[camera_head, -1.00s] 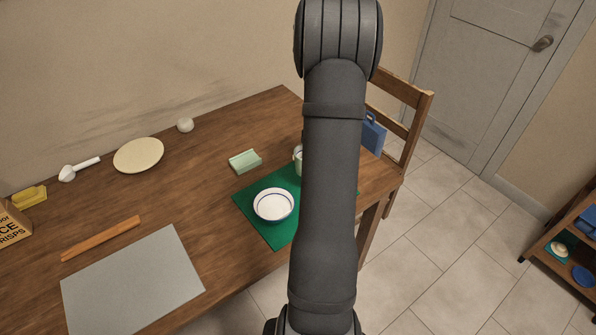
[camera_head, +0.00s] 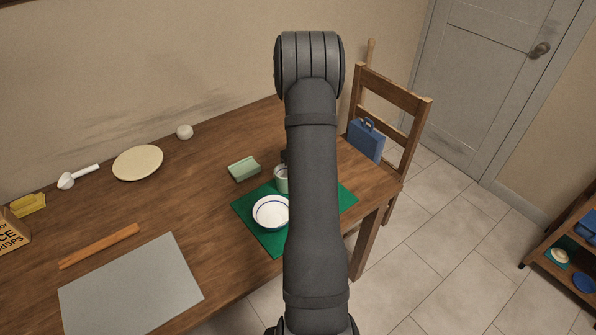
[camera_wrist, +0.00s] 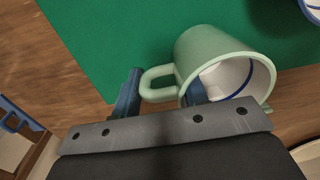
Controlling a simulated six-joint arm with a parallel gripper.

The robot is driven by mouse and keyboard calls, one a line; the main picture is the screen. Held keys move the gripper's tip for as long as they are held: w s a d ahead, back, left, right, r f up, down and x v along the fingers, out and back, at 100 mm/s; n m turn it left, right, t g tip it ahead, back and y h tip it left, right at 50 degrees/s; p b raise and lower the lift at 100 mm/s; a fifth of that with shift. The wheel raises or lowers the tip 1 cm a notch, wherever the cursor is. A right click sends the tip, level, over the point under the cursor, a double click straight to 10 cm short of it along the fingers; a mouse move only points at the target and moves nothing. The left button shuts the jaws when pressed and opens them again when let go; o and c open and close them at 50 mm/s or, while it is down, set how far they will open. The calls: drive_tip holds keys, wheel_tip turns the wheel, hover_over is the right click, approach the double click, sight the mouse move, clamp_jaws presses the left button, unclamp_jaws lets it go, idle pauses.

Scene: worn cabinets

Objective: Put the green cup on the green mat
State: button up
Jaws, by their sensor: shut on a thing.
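The pale green cup (camera_head: 281,181) is partly hidden by my arm in the head view, at the far side of the green mat (camera_head: 265,243). The wrist view shows the cup (camera_wrist: 208,48) large, with its handle between my gripper's (camera_wrist: 160,88) fingers. One finger is outside the handle and the other reaches into the cup's mouth, so my gripper is shut on the cup. The mat (camera_wrist: 110,40) lies behind the cup in that view. I cannot tell whether the cup touches the mat or hangs above it.
A white bowl with a blue rim (camera_head: 270,212) sits on the mat close to the cup. A green sponge-like block (camera_head: 244,169) lies just left of the mat. A chair with a blue bag (camera_head: 366,140) stands beyond the table's right end. The mat's right corner is clear.

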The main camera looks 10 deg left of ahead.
drive_tip(key=o, duration=1.3)
drive_tip(key=shift+f, duration=0.1)
wheel_tip(320, 180, up, 12)
drive_tip(key=shift+w+d+r, duration=0.1)
drive_tip(key=shift+d+r, duration=0.05)
wheel_tip(320, 180, down, 12)
drive_tip(key=shift+f, duration=0.1)
drive_tip(key=shift+r, duration=1.95)
